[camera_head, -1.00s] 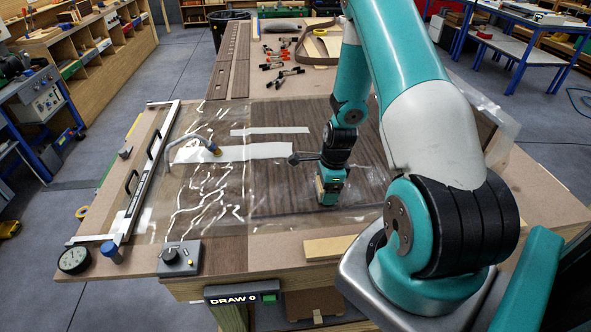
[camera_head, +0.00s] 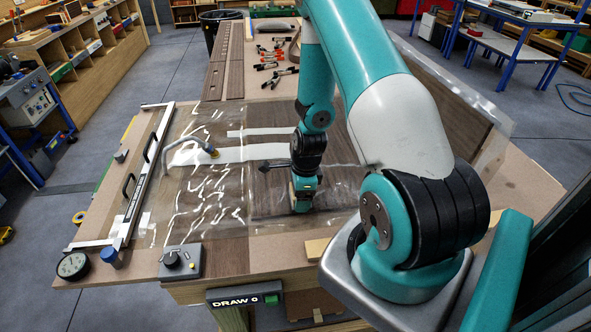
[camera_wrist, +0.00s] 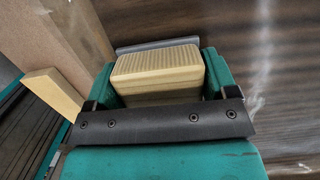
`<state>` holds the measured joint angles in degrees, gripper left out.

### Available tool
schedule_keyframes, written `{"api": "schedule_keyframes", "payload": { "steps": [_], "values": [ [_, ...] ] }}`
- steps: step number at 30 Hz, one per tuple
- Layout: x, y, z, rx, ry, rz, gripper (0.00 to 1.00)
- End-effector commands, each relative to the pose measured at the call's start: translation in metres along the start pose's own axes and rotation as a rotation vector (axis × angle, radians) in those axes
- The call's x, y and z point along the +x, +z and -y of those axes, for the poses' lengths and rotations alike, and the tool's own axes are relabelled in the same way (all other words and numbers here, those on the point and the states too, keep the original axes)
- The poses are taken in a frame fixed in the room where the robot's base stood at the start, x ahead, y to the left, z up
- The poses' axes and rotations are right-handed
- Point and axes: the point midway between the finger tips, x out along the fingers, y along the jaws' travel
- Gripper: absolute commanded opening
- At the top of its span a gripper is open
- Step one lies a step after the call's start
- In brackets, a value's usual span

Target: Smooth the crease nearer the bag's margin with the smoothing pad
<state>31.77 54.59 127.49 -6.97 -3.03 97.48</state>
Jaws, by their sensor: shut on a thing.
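The clear vacuum bag (camera_head: 160,225) lies flat over a dark wood veneer panel (camera_head: 268,190) on the bench. Bright wrinkles and streaks show in its left part, and a thin pale line (camera_head: 342,165) runs right of my gripper. My gripper (camera_head: 303,207) is low over the panel near the bag's front margin, pointing down. In the wrist view, my gripper (camera_wrist: 160,85) is shut on the smoothing pad (camera_wrist: 158,65), a tan ribbed block. A pale streak (camera_wrist: 254,104) shows on the film right of it. Whether the pad touches the film is unclear.
A hose (camera_head: 172,140) with a brass fitting joins the bag at the left. A metal clamping bar (camera_head: 133,205) lies along the left edge. A gauge (camera_head: 73,266) and a knob box (camera_head: 180,261) stand at the front left. Several clamps (camera_head: 275,65) lie behind.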

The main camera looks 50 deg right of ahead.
Motion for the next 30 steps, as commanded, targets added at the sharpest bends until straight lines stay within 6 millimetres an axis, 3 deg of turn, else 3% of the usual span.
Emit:
{"api": "schedule_keyframes", "payload": {
  "steps": [1,3,22,30],
  "values": [
    [-0.017,0.001,0.001,0.001,-0.003,0.0,0.41],
    [-0.032,0.003,0.0,0.001,-0.003,-0.001,0.41],
    [-0.079,0.006,0.001,0.006,-0.002,-0.002,0.41],
    [-0.083,0.006,0.001,0.006,-0.001,-0.002,0.41]
  ]
}}
